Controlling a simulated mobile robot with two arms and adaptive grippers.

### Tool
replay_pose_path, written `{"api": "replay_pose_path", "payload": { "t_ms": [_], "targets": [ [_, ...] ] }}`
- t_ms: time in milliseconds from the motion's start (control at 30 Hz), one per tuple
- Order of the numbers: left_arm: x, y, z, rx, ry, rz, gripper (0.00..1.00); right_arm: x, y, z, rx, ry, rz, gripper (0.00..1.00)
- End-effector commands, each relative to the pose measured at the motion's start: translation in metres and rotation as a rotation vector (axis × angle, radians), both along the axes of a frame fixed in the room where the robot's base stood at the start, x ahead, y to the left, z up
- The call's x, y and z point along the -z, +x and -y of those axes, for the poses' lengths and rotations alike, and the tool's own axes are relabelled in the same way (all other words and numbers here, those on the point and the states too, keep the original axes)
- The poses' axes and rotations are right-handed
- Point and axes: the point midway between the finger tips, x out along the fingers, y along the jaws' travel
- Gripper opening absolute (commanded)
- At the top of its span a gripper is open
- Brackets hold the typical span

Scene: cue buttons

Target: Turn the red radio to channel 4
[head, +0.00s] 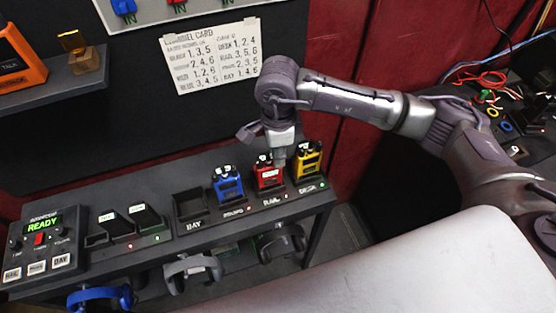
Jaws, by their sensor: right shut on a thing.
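The red radio (268,176) stands upright in its charger slot, the one labelled RAIL, between the blue radio (228,184) and the yellow radio (308,161). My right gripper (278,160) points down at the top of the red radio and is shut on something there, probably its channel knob. The fingers cover part of the radio's top, and the channel number cannot be read. My left gripper is not in view.
A channel card (210,60) hangs on the dark wall panel. A control box (40,243) showing READY is at the left end of the shelf. An empty slot (190,206) is left of the blue radio. Headsets (192,270) hang below. An orange device (18,58) sits upper left.

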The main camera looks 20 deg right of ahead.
Motion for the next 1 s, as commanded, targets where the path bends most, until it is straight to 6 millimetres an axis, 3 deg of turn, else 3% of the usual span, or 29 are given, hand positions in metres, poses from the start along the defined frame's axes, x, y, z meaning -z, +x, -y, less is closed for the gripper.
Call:
{"api": "replay_pose_path", "payload": {
  "t_ms": [100,400,1000],
  "targets": [
    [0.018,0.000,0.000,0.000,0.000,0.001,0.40,0.004,0.001,0.000,0.087,0.002,0.003,0.00],
    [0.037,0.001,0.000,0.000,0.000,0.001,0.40,0.002,0.000,0.000,0.251,0.001,0.002,0.00],
    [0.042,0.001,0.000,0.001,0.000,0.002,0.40,-0.001,0.000,0.000,0.314,0.001,0.000,0.00]
  ]
}}
